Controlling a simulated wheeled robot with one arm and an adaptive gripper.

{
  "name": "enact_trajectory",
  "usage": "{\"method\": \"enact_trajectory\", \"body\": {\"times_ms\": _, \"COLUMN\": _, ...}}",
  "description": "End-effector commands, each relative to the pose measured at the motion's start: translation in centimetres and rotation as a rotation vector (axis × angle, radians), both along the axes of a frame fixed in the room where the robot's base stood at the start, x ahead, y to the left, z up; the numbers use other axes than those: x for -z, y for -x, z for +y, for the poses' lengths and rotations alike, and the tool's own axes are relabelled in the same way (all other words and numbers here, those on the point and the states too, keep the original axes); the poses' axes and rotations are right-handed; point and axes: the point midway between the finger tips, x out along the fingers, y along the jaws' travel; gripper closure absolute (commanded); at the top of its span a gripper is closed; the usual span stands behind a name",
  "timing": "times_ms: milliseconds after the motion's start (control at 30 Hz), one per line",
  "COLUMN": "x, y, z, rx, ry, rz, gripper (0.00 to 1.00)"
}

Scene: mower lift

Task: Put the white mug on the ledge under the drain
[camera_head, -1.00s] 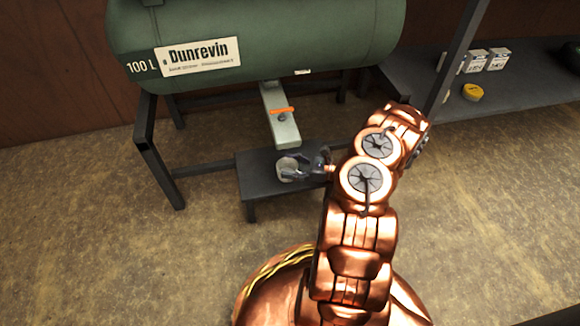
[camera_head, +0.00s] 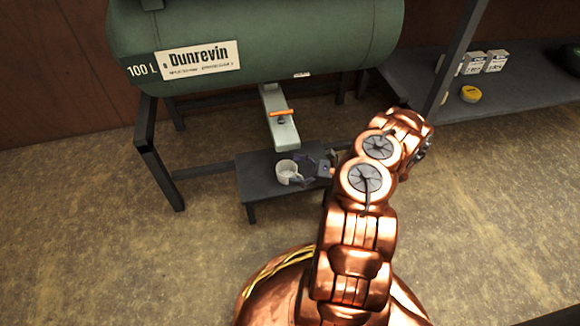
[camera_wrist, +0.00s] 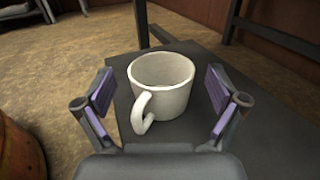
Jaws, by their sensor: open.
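The white mug (camera_head: 286,171) stands upright on the dark ledge (camera_head: 262,205), below the pale drain (camera_head: 283,130) with its orange lever. In the wrist view the mug (camera_wrist: 162,85) shows its open top, with its handle pointing toward me. My gripper (camera_head: 308,172) is open at the mug's right side in the head view. In the wrist view the gripper's purple-padded fingers (camera_wrist: 160,105) stand wide on both sides of the handle side of the mug, with gaps on each side. The mug looks empty inside.
The green tank (camera_head: 270,40) hangs over the ledge on a dark frame with legs (camera_head: 159,165). A dark shelf (camera_head: 510,92) at right holds small white boxes (camera_head: 485,62) and a yellow tin (camera_head: 470,94). The floor in front is clear.

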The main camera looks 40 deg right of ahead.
Motion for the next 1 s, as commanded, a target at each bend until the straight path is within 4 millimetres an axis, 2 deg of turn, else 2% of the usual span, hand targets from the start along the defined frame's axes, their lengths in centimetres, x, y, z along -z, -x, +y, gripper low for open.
{"method": "enact_trajectory", "body": {"times_ms": 300, "x": -0.2, "y": 4.0, "z": -4.0, "rx": 0.003, "ry": 0.006, "rz": 0.004, "gripper": 0.05}}
{"method": "enact_trajectory", "body": {"times_ms": 533, "x": -0.1, "y": 6.0, "z": -6.1, "rx": 0.002, "ry": 0.005, "rz": 0.002, "gripper": 0.05}}
{"method": "enact_trajectory", "body": {"times_ms": 733, "x": 0.0, "y": 6.9, "z": -6.9, "rx": 0.002, "ry": 0.003, "rz": 0.003, "gripper": 0.05}}
{"method": "enact_trajectory", "body": {"times_ms": 1000, "x": 0.0, "y": 7.1, "z": -7.1, "rx": 0.001, "ry": 0.002, "rz": 0.002, "gripper": 0.05}}
